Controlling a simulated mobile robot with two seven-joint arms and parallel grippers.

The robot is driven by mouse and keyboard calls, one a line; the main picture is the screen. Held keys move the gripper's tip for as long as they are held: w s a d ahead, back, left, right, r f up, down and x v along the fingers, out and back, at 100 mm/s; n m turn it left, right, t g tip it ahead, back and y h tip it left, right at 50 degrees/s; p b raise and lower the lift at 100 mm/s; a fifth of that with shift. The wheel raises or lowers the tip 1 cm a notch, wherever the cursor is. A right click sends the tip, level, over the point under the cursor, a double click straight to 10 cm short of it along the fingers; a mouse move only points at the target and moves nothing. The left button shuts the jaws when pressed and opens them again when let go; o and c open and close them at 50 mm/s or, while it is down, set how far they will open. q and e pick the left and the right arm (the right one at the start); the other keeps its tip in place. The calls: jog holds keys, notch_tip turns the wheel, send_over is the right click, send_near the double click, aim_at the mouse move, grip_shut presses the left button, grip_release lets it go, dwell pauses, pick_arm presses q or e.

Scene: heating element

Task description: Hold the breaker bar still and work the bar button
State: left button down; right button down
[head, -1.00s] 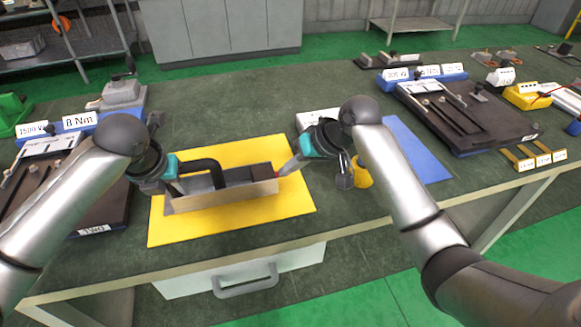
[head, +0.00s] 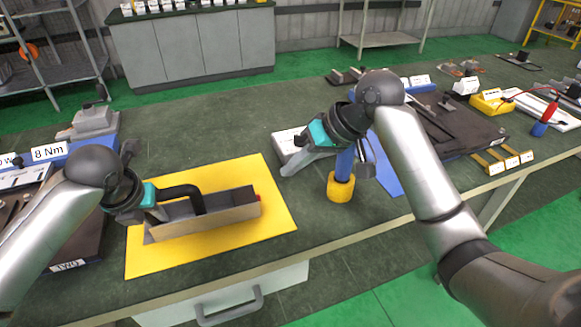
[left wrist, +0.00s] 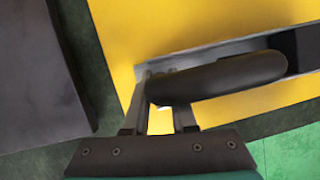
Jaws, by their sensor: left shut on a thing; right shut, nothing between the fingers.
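The breaker bar (head: 215,214), a long grey box with a dark top and black handle (head: 182,191), lies on the yellow mat (head: 271,225). Its red bar button (head: 258,198) shows at the right end. My left gripper (head: 163,213) is shut on the handle's left end. In the left wrist view, the fingers (left wrist: 158,105) meet the black handle (left wrist: 225,77); the exact contact is partly hidden. My right gripper (head: 285,171) is shut and empty, its tips above and right of the button, apart from it.
A blue cylinder with a yellow base (head: 340,188) stands just beside my right gripper. A white box (head: 287,140) lies behind that gripper, and a blue mat (head: 385,176) to its right. A dark tray (head: 455,125) sits further right. The table's front edge is close.

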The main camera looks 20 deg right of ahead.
pick_arm(q)
jog(key=c, duration=0.6)
grip_release()
jog(key=shift+c, duration=0.2)
jog(key=shift+r, duration=0.1)
